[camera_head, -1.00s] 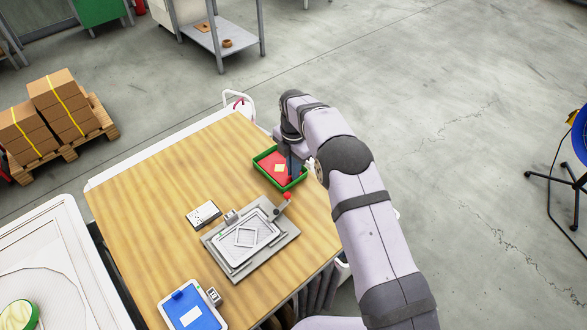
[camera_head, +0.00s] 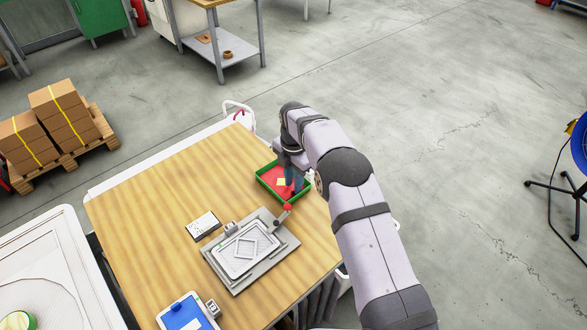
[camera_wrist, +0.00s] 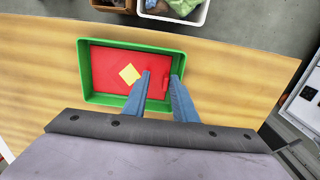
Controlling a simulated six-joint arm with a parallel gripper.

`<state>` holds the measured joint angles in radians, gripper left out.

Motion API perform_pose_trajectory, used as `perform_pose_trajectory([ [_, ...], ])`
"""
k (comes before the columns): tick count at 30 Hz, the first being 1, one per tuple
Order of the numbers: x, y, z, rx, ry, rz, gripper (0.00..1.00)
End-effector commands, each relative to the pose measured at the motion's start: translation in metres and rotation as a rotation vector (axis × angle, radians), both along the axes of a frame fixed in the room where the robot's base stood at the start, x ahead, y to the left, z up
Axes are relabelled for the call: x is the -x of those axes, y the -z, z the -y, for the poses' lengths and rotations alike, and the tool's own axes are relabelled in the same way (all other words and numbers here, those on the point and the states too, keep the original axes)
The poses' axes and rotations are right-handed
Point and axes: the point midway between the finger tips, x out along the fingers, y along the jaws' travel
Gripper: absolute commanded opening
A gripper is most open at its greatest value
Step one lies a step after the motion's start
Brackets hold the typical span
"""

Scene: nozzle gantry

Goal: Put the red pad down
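A green-rimmed tray (camera_head: 262,180) stands at the table's far right edge, and it fills the middle of the wrist view (camera_wrist: 84,70). Its floor looks red, with a yellow square (camera_wrist: 130,74) on it. My gripper (camera_wrist: 160,78) points down into the tray's right part. Its two blue fingers stand apart. A small red piece (camera_wrist: 165,86), which seems to be the red pad or part of it, shows between them, near the right finger. A gap shows beside the left finger. Red on red makes the pad's outline hard to tell.
Bare wood lies left of the tray. Bins (camera_wrist: 180,18) stand beyond the table edge.

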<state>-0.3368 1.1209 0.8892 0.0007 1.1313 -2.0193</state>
Motion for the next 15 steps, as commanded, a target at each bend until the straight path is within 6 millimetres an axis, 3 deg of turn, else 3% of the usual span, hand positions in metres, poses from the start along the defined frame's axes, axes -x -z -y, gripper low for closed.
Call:
perform_pose_trajectory([
  [5, -0.001, -0.019, 0.000, -0.001, 0.000, 0.006, 0.25],
  [15, -0.002, -0.080, 0.000, -0.002, 0.000, 0.005, 0.25],
])
